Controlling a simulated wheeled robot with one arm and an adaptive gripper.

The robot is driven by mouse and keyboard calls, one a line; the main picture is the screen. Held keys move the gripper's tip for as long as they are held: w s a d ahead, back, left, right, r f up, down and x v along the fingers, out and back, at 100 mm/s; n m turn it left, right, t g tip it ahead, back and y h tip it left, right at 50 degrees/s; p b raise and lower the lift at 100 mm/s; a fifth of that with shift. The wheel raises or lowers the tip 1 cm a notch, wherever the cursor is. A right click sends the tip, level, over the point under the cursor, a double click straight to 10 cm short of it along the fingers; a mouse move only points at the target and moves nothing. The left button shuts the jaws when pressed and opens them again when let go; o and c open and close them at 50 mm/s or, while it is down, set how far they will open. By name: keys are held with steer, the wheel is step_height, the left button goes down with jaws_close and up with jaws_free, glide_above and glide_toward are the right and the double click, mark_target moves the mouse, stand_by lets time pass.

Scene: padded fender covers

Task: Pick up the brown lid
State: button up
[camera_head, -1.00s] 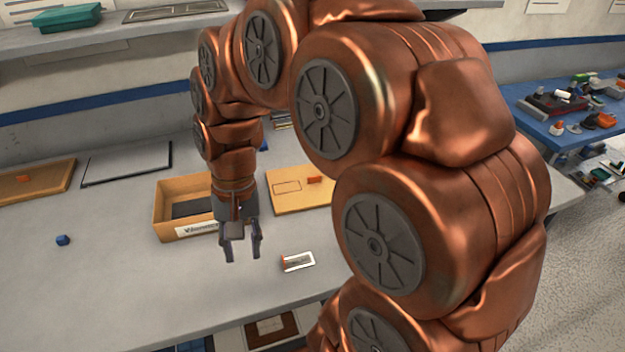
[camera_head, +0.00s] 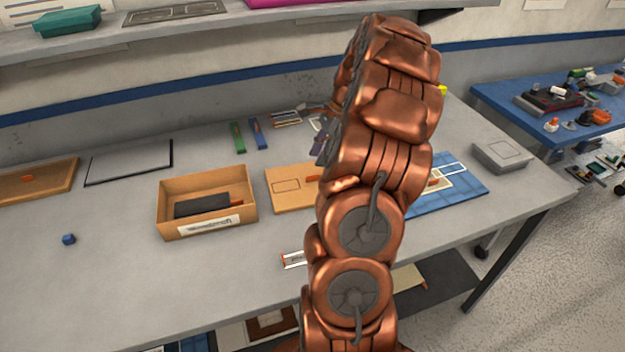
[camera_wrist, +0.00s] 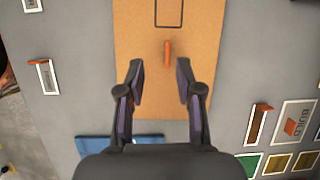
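A flat tan-brown board (camera_head: 290,198) with a rectangular outline and an orange handle (camera_head: 312,179) lies on the table right of the cardboard box; my arm hides its right part. In the wrist view the board (camera_wrist: 190,80) fills the upper middle, its orange handle (camera_wrist: 168,52) upright just beyond my fingertips. A darker brown board (camera_head: 50,180) with an orange piece lies at the far left. I cannot tell which is the named lid. My gripper (camera_wrist: 160,68) is open and empty above the tan board. In the head view it is mostly hidden behind my arm.
The open cardboard box (camera_head: 242,215) holds a dark flat piece. A blue mat (camera_head: 455,190) and a grey box (camera_head: 502,155) lie right. The front left of the table is clear.

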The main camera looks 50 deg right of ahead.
mark_target(313, 175)
steer(key=shift+m, duration=0.4)
steer(key=shift+w+a+f+p, duration=0.1)
steer(key=shift+w+f+p, duration=0.15)
steer(key=shift+f+p, duration=0.7)
steer(key=shift+w+a+f+p, duration=0.1)
steer(key=shift+w+f+p, duration=0.15)
steer(key=shift+f, duration=1.35)
steer(key=shift+w+a+f+p, duration=0.1)
steer(key=shift+w+f+p, duration=0.15)
steer(key=shift+f+p, duration=0.7)
steer(key=shift+f+b, duration=0.3)
steer(key=shift+b, duration=0.05)
jaws_close()
